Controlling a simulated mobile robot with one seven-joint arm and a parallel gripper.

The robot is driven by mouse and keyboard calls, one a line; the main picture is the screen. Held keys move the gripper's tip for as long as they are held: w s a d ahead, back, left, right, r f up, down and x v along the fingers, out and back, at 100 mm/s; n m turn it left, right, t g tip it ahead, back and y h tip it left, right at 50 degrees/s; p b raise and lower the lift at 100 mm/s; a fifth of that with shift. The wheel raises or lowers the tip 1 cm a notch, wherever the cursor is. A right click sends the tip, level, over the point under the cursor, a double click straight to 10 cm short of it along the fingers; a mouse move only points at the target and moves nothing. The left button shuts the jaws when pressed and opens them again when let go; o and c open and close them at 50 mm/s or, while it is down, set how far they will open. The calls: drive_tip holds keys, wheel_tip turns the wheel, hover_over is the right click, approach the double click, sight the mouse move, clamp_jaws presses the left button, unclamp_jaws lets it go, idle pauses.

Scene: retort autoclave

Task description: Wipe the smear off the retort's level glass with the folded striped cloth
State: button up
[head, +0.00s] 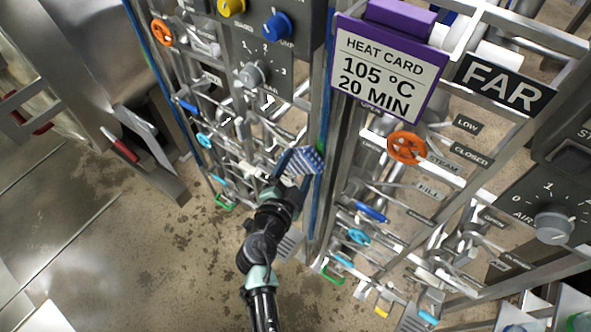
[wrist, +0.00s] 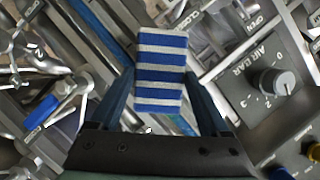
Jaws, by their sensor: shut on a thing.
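The folded cloth with blue and white stripes (head: 306,161) is held between the fingers of my gripper (head: 291,174) in the head view. In the wrist view the cloth (wrist: 161,65) stands up between both fingers, its striped face to the camera. The cloth is beside a tall, narrow upright with blue edges (head: 325,112), which may be the level glass; I cannot tell for sure. I cannot tell whether the cloth touches it. No smear can be made out; the cloth and fingers hide part of the area behind them.
Pipes and small valves crowd both sides. An orange handwheel (head: 406,147) and a purple-framed heat card (head: 388,68) are at the right. The AIR knob (wrist: 280,82) is right of the cloth in the wrist view. Stained floor (head: 150,245) lies open at lower left.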

sight(311, 172)
drive_tip(key=shift+w+d, duration=0.35)
drive_tip(key=shift+w, duration=0.15)
drive_tip(key=shift+s+d+b, duration=0.45)
drive_tip(key=shift+s+d, duration=0.55)
drive_tip(key=shift+d, duration=0.15)
drive_tip(key=s+d, duration=0.1)
drive_tip(key=d, duration=0.1)
drive_tip(key=shift+s+d+r, duration=0.15)
drive_tip(key=shift+s+d, duration=0.2)
drive_tip(key=shift+d, duration=0.05)
